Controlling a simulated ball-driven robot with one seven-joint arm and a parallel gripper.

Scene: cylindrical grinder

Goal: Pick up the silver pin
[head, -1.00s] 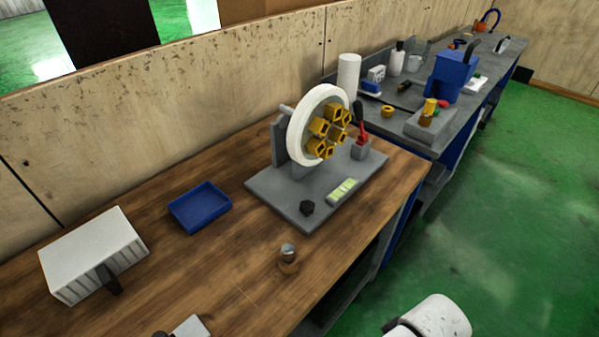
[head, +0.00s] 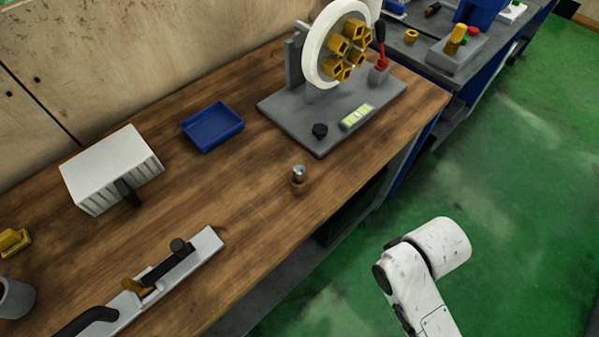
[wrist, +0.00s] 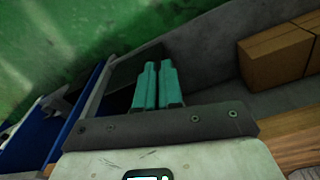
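The silver pin (head: 299,171) is a short, shiny cylinder standing upright on the wooden table, in a small brown round base (head: 299,187). It is near the table's front edge, in front of the grinder's grey plate. In the wrist view my gripper (wrist: 158,66) shows two teal fingers side by side, close together, with nothing visible between them. The gripper is not in the head view, where only a white part of my arm shows over the green floor, right of the table. The pin is not visible in the wrist view.
The grinder's white wheel with yellow sockets (head: 309,45) stands on its grey plate (head: 316,138) behind the pin. A blue tray (head: 212,128), a white box (head: 106,165) and a grey fixture with a black handle (head: 204,254) are left. Cardboard boxes (wrist: 275,58) show in the wrist view.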

